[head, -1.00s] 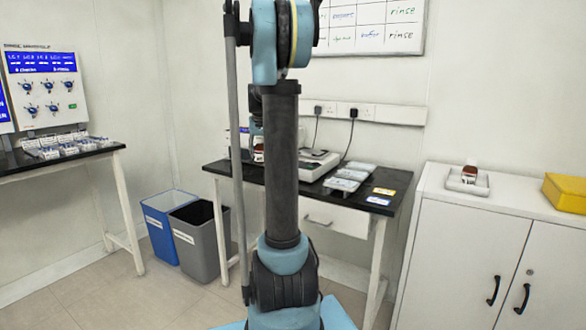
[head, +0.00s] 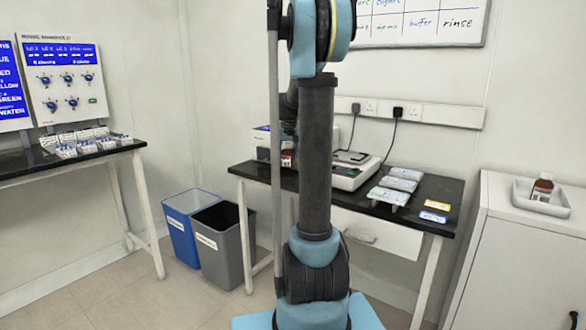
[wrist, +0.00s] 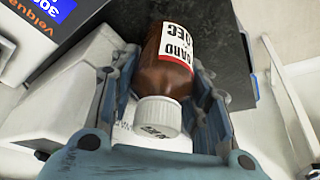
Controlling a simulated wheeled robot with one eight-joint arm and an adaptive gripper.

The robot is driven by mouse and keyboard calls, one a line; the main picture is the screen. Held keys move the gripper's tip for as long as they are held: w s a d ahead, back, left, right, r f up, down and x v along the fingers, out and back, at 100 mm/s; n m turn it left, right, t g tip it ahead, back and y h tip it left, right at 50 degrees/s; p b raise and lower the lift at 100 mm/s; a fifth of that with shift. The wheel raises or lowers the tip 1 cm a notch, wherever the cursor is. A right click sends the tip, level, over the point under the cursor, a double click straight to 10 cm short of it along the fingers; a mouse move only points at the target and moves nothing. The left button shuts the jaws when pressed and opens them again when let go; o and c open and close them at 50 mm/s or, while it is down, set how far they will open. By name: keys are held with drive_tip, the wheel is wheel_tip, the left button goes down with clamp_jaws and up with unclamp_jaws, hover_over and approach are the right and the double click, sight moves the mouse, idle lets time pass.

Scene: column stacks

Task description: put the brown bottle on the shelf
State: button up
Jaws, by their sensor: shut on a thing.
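A brown bottle (wrist: 160,80) with a white ribbed cap and a white-and-red label is between the fingers of my gripper (wrist: 168,88) in the wrist view. My gripper is shut on it. The cap points toward the wrist camera. In the head view a small piece of a brown bottle (head: 287,160) shows beside my arm, which hides most of the gripper. I cannot make out a shelf in either view.
A black-topped bench (head: 440,192) holds a white device (head: 352,175) and several small trays (head: 390,195). A second brown bottle (head: 543,186) stands in a white tray (head: 520,196) on the white cabinet (head: 515,260). Blue (head: 178,225) and grey (head: 222,250) bins stand left of the bench.

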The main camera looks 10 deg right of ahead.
sight(286, 164)
drive_tip(key=shift+a+f, duration=0.2)
drive_tip(key=shift+f, duration=2.2)
drive_tip(key=o, duration=1.2)
drive_tip(key=shift+c, duration=0.2)
drive_tip(key=shift+r, duration=0.15)
